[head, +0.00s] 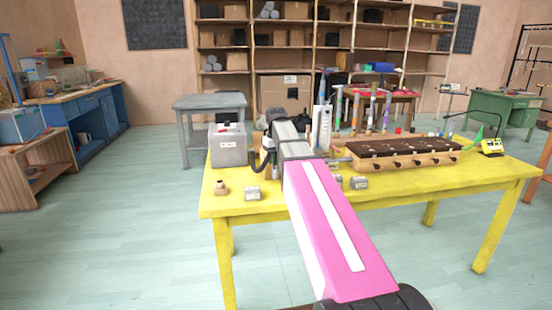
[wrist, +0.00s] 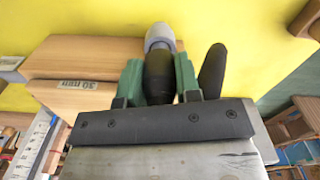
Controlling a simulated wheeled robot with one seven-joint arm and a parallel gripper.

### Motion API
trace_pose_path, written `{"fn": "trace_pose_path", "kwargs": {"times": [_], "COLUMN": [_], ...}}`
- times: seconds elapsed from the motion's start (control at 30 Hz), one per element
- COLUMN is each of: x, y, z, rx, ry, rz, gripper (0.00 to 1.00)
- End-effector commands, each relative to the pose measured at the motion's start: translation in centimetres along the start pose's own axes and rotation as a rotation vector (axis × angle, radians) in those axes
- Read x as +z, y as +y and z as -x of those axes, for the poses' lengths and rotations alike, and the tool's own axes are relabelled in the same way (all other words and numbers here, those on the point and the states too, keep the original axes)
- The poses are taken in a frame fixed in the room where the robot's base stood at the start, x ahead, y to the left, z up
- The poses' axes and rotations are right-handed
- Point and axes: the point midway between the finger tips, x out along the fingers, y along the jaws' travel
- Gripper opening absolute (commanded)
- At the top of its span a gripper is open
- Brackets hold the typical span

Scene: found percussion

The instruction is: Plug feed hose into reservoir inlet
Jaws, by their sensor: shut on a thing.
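My gripper (wrist: 160,78) has two green fingers in the wrist view and is shut on a black cylindrical end, which I take to be the feed hose (wrist: 158,75). A rounded grey piece (wrist: 159,37) sits at its far end. I cannot tell whether this is the hose's own tip or a fitting it touches. A black curved length (wrist: 212,66) shows just right of the fingers. I cannot identify the reservoir inlet with certainty.
Wooden blocks, one labelled "30 mm" (wrist: 80,88), lie close left of the fingers. On the yellow table (head: 455,180) stand a grey box (head: 228,150), a black-topped wooden unit (head: 405,158), upright tubes and small blocks (head: 252,193). The table's front right is clear.

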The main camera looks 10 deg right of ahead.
Motion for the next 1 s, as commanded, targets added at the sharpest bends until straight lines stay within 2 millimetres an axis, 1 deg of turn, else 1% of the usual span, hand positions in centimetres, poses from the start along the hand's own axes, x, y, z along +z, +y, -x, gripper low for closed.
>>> {"fn": "trace_pose_path", "kwargs": {"times": [0.67,0.7,0.77,1.0], "x": [0.0,0.0,0.0,0.0], "y": [0.0,0.0,0.0,0.0], "z": [-1.4,-1.4,-1.4,-1.4], "rx": [0.0,0.0,0.0,0.0], "ry": [0.0,0.0,0.0,0.0], "rz": [0.0,0.0,0.0,0.0], "gripper": [0.08,0.41,0.6,0.61]}}
